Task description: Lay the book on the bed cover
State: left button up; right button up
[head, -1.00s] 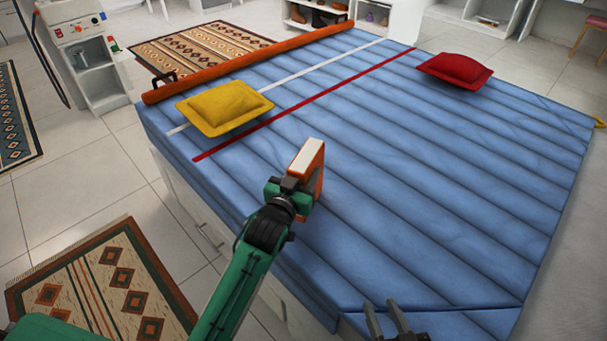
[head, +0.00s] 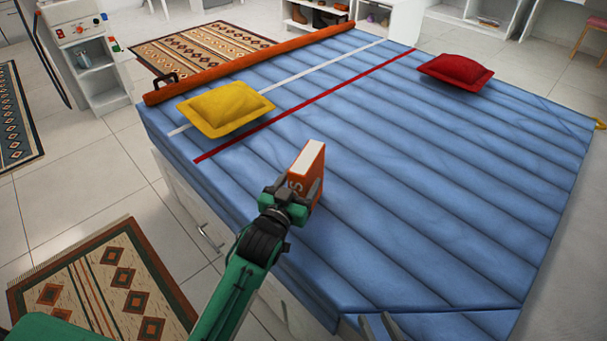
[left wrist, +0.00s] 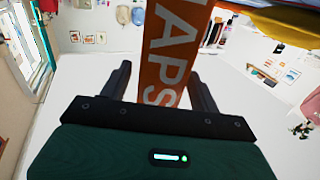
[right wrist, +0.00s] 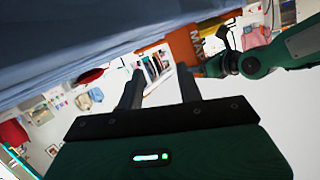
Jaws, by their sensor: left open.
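The orange book (head: 308,168) with a pale page edge stands upright on the near part of the blue bed cover (head: 420,180). My left gripper (head: 299,194) is open around it, and the left wrist view shows the book (left wrist: 168,55) between the two fingers with gaps on both sides. The book's lower end is partly hidden by the gripper in the head view. My right gripper (head: 380,327) is at the bottom edge of the head view. In the right wrist view its fingers (right wrist: 160,88) are apart with nothing between them.
A yellow cushion (head: 226,109) lies at the bed's left end and a red cushion (head: 456,71) at the far side. An orange roll (head: 250,62) runs along the left edge. The middle of the cover is clear.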

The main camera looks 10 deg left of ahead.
jog(key=shift+d+f+g+h+p, duration=0.2)
jog(key=shift+d+g+h+p, duration=0.25)
jog(key=shift+d+g, duration=0.3)
jog(key=shift+d, duration=0.1)
pick_arm(q)
jog(key=s+d+f+g, duration=0.1)
jog(key=s+f+g, duration=0.1)
jog(key=s, duration=0.6)
jog(key=s+d+f+g+h, duration=0.1)
jog(key=s+f+g, duration=0.1)
jog(key=s, duration=0.7)
jog(key=s+d+f+g+h, duration=0.1)
jog(key=s+f, duration=0.3)
jog(key=s, duration=0.5)
jog(key=shift+d+f+m+g, duration=0.3)
jog(key=shift+d+f+g, duration=0.05)
jog(key=shift+g, duration=0.05)
pick_arm(e)
jog(key=shift+w, duration=0.1)
